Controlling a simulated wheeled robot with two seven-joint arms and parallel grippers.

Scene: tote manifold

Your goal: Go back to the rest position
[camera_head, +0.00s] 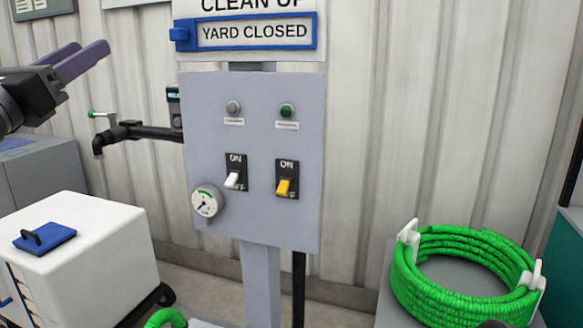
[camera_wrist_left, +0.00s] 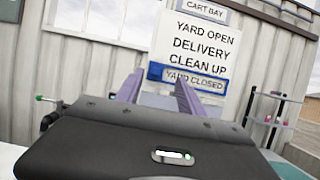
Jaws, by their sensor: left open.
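My left gripper (camera_head: 86,53) is at the upper left of the head view, with its two purple fingers pointing up and to the right. In the left wrist view the fingers of the left gripper (camera_wrist_left: 158,82) stand apart with nothing held between them. It is in the air, left of the grey control panel (camera_head: 257,222) and clear of it. My right gripper is in neither view.
The panel carries a white switch (camera_head: 233,180), a yellow switch (camera_head: 283,187), a gauge (camera_head: 205,202) and a green lamp (camera_head: 287,111). A pipe with a tap (camera_head: 140,131) juts left. A white tote (camera_head: 95,258) and green hose coil (camera_head: 455,275) stand lower down.

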